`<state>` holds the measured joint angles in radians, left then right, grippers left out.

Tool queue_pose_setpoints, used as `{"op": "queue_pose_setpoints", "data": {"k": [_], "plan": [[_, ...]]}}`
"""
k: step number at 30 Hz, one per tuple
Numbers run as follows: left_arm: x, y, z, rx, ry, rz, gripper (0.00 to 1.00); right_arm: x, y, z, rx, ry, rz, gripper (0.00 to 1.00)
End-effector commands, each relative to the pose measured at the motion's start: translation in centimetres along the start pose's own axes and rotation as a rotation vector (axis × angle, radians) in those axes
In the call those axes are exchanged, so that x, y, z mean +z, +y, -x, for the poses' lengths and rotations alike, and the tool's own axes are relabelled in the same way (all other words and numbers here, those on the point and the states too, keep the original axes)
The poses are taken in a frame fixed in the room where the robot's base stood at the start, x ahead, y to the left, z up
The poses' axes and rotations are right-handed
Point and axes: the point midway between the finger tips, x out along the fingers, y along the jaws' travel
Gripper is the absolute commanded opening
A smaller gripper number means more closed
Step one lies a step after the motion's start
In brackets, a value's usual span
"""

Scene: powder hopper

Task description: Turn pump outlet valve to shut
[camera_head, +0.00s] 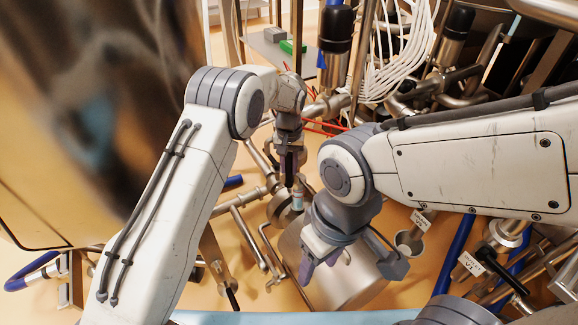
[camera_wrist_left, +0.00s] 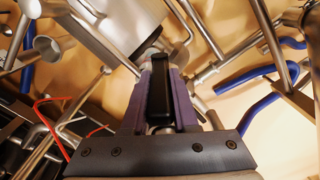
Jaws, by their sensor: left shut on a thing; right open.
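My left gripper (camera_head: 290,172) points down among the pipes in the middle of the head view, just above the left end of the steel pump cylinder (camera_head: 350,275). In the left wrist view, its purple fingers (camera_wrist_left: 160,100) are shut on a black valve handle (camera_wrist_left: 158,88), which lies lengthwise between them. The valve body below is mostly hidden by the fingers, so its setting cannot be told. My right gripper (camera_head: 328,262) is open and empty, in front of the pump cylinder and lower in the head view.
A tagged valve with a black handle (camera_head: 503,270) stands at the lower right. White cables (camera_head: 400,60) hang at the top. A large shiny vessel (camera_head: 90,110) fills the left. Blue-sleeved pipes (camera_wrist_left: 260,110) and steel pipes crowd the left gripper. Some bare floor (camera_head: 265,295) shows left of the pump.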

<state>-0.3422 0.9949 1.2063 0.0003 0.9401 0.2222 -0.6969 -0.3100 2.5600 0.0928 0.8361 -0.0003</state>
Motion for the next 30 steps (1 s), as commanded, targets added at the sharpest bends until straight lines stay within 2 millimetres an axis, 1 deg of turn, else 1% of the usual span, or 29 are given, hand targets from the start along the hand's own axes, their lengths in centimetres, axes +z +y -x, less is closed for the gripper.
{"op": "queue_pose_setpoints", "data": {"k": [22, 26, 30], "plan": [[0.0, -0.1, 0.1, -0.001, -0.001, 0.000, 0.00, 0.0, 0.0, 0.0, 0.000, 0.000, 0.000, 0.57], [0.1, -0.5, 0.2, 0.032, -0.006, 0.002, 0.00, 0.0, 0.0, 0.6, 0.000, 0.000, 0.000, 0.57], [0.1, -1.5, 0.2, 0.141, -0.008, 0.007, 0.00, -0.1, -0.1, 1.7, 0.000, 0.000, 0.000, 0.57]]}}
